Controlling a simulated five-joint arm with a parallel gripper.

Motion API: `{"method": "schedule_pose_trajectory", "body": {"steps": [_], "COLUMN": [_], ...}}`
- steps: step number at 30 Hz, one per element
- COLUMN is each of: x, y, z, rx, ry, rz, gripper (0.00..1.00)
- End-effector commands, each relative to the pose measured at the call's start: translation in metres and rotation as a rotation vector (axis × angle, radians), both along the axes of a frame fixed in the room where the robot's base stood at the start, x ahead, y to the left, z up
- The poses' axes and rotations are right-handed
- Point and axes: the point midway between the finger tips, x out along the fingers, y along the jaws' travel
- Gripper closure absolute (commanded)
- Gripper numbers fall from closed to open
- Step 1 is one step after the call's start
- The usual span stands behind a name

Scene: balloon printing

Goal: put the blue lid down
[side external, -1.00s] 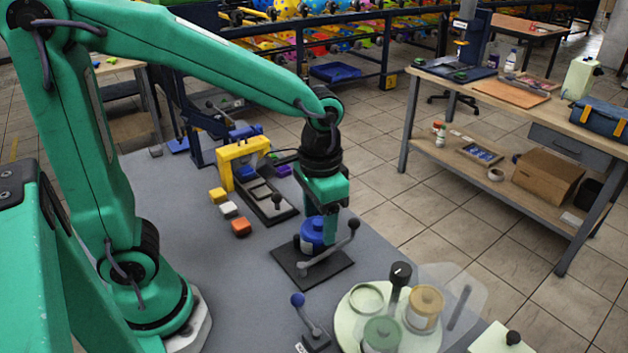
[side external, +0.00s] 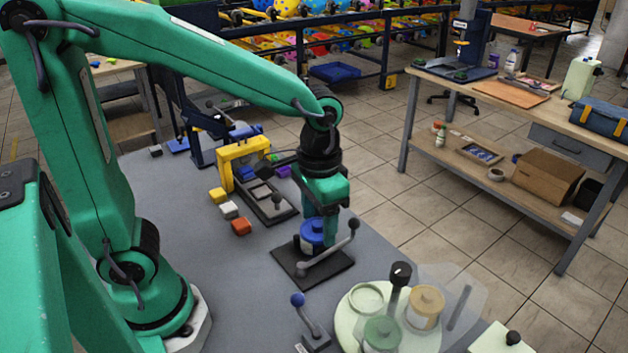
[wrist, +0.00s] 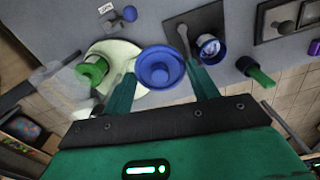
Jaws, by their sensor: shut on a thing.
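My gripper (side external: 320,222) points down above a dark square plate (side external: 290,268) with a lever. It is shut on the blue lid (side external: 311,229), which has a round knob on top. In the wrist view the lid (wrist: 161,70) sits between my two green fingertips. In the side view the jar is partly hidden by the lid and my fingers. The lid looks just above the jar there; the exact gap cannot be told.
A blue-knobbed lever (side external: 299,301) stands at the front. A yellow arch (side external: 243,158) and small coloured blocks (side external: 229,209) lie behind left. Grey table left of the plate is clear.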

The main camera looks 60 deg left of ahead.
Motion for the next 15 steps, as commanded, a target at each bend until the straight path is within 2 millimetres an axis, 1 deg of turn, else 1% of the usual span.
{"method": "schedule_pose_trajectory", "body": {"steps": [5, 8, 15], "x": [-0.004, -0.007, -0.018], "y": [0.008, 0.013, 0.03], "z": [-0.005, -0.009, -0.022], "rx": [0.0, 0.0, 0.0], "ry": [0.001, 0.001, 0.001], "rz": [0.122, 0.225, 0.532], "gripper": [0.62, 0.62, 0.62]}}
